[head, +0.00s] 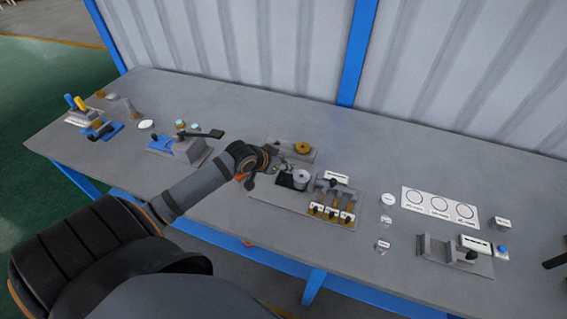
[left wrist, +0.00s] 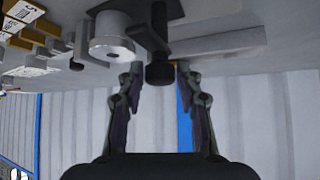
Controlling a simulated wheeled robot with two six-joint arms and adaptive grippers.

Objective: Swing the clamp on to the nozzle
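My left gripper (head: 280,170) is over the middle station on the table. In the left wrist view its two fingers (left wrist: 160,95) are apart. A black knob (left wrist: 160,73), on a dark arm that looks like the clamp (left wrist: 150,35), lies between the fingertips, with gaps visible on both sides. A silver cylinder with a centre hole (left wrist: 112,45), perhaps the nozzle, is beside the dark arm. The same cylinder shows in the head view (head: 301,176), just right of the gripper. The gripper partly hides the clamp there.
Right of the cylinder is a rack (head: 332,205) with several brass-coloured parts. A brass ring (head: 302,147) sits behind it. A blue-based fixture (head: 180,146) with a black lever stands left. A grey fixture (head: 455,252) and a white marked sheet (head: 440,205) are right. A corrugated wall is behind.

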